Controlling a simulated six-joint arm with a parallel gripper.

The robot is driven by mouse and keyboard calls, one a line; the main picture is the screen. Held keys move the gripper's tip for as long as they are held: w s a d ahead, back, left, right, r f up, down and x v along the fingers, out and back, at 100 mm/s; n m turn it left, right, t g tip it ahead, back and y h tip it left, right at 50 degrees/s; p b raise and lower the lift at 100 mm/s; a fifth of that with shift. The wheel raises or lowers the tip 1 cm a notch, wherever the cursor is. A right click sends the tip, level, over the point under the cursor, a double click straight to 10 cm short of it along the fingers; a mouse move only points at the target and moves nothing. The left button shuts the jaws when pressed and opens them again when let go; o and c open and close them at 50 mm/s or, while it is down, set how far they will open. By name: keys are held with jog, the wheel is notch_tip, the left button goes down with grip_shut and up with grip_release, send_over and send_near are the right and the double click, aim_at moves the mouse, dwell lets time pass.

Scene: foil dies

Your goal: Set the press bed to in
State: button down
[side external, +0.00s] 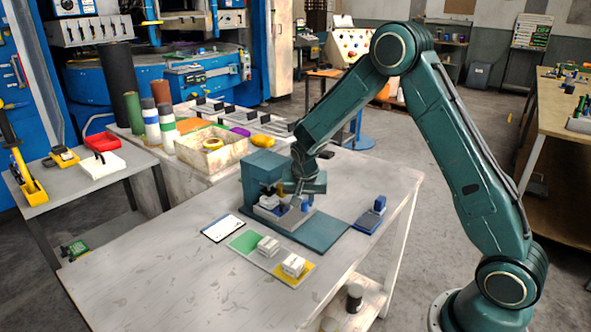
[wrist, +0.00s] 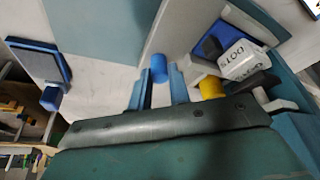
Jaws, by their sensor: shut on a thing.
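The teal press (side external: 262,178) stands on its teal base plate (side external: 325,232) on the grey table. Its pale grey bed (side external: 290,222) lies at the press's foot, partly hidden by my arm. My gripper (side external: 300,198) is low over the bed. In the wrist view my gripper (wrist: 159,85) has its two blue-grey fingers closed on a blue knob (wrist: 159,67). A white die with "DOTS" lettering (wrist: 240,60) sits beside the knob, near a yellow cylinder (wrist: 212,87). How far the bed reaches under the press head is hard to tell.
A blue stand (side external: 370,216) is right of the base plate. A green and yellow card (side external: 262,262) with two white dies (side external: 293,264) lies in front, beside a white tablet (side external: 222,228). The table's left front is clear.

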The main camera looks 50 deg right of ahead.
jog(key=shift+w, duration=0.25)
jog(key=c, duration=1.6)
grip_release()
jog(key=shift+r, duration=0.15)
jog(key=shift+v, duration=6.8)
jog(key=shift+s, duration=0.1)
